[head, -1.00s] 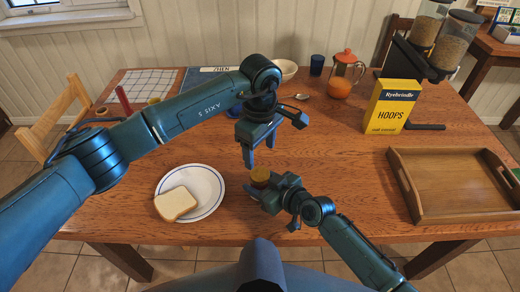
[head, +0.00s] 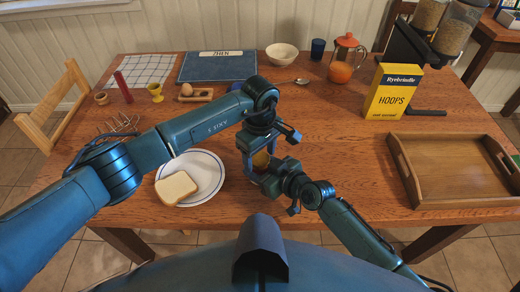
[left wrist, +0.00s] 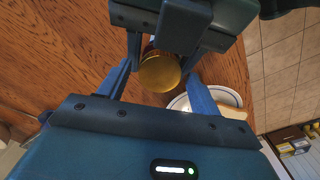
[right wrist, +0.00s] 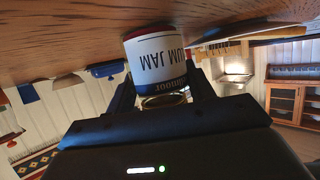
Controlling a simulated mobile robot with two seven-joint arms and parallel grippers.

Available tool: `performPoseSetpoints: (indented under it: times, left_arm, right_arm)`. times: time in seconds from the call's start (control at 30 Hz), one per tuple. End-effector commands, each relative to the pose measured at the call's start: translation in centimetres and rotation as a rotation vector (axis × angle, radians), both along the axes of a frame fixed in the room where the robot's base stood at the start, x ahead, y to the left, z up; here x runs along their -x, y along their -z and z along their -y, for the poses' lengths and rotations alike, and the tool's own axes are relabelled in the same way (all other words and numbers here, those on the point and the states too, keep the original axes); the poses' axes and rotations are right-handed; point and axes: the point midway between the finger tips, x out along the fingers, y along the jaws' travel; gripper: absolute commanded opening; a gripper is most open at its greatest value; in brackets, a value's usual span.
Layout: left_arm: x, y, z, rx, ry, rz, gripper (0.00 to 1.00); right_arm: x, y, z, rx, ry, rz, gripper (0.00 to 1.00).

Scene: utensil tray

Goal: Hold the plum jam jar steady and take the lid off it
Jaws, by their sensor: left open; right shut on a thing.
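The plum jam jar (right wrist: 158,62) stands upright on the table, its label upside down in the right wrist view. Its gold lid (left wrist: 160,72) is on top; in the head view the lid (head: 261,160) shows only in part between my grippers. My right gripper (head: 258,173) is shut on the jar from the front right. My left gripper (head: 256,156) points down over the jar, open. In the left wrist view its blue fingers stand either side of the lid, with gaps; I cannot tell whether they reach down to its height.
A white plate (head: 206,166) with a slice of bread (head: 176,188) lies just left of the jar. A wooden tray (head: 455,206) is at the right, with a yellow cereal box (head: 392,92) behind it. The table between jar and tray is clear.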

Motion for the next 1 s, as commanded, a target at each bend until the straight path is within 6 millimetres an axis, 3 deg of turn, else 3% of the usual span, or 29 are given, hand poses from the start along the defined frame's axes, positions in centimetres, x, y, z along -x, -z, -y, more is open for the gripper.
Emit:
performPoseSetpoints:
  times: [0.13,0.67,0.83,1.0]
  left_arm:
    - [-0.01,-0.02,0.02,0.000,0.000,0.000,0.63]
    - [-0.01,-0.06,0.02,0.000,0.000,0.000,0.19]
    - [-0.02,-0.09,0.01,0.000,-0.076,0.000,0.19]
    - [-0.04,-0.12,-0.01,0.000,-0.349,0.002,0.19]
  right_arm:
    - [0.00,0.02,0.01,0.000,0.000,0.000,0.00]
    - [0.00,0.02,0.01,0.000,0.000,0.000,0.00]
    - [-0.01,0.02,0.02,0.000,0.000,0.000,0.00]
    - [-0.01,0.02,0.02,0.000,0.000,0.000,0.00]
